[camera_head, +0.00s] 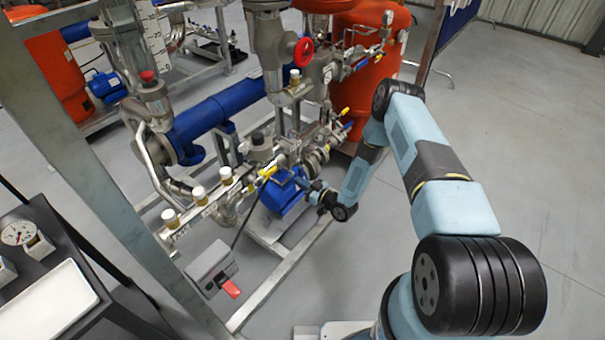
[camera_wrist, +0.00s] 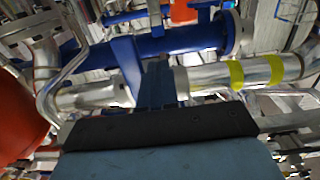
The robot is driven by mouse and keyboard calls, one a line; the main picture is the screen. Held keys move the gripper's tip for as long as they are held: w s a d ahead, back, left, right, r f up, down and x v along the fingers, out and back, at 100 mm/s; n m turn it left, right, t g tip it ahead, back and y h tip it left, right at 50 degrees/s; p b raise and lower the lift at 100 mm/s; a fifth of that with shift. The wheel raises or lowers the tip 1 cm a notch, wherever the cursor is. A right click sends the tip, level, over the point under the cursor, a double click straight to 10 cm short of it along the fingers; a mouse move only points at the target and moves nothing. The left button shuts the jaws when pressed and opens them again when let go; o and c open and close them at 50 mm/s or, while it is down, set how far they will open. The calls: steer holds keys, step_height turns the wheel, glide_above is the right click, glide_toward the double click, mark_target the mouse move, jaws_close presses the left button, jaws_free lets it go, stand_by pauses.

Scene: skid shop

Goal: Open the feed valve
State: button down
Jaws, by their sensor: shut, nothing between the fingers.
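Which of the valves is the feed valve I cannot tell; the tags are too small to read. A yellow-handled lever valve (camera_head: 268,171) sits on the pipe manifold in the head view. My gripper (camera_head: 280,175) is close to the right of this lever; whether they touch is unclear. In the wrist view my gripper (camera_wrist: 156,68) is shut and empty, its blue fingers in front of the steel and blue pipework. A steel pipe with yellow bands (camera_wrist: 237,74) runs to the right of the fingers.
A red handwheel (camera_head: 303,52) and another yellow handle (camera_head: 345,112) are higher on the skid. A blue pump motor (camera_head: 284,196) lies below my gripper. The floor (camera_head: 540,130) at right is clear.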

stand_by(0.5)
steer(key=shift+w+d, duration=0.35)
steer(key=shift+w, duration=0.15)
steer(key=shift+w+d+f, duration=0.1)
steer(key=shift+w+d, duration=0.7)
steer(key=shift+w, duration=0.15)
steer(key=shift+w+d, duration=0.1)
steer(key=shift+w+d+r, duration=0.2)
steer(key=shift+w+d, duration=0.2)
steer(key=shift+w, duration=0.1)
steer(key=shift+w+d+r, duration=0.15)
steer(key=shift+w+d, duration=0.2)
steer(key=shift+w, duration=0.1)
steer(key=shift+w+r, duration=0.1)
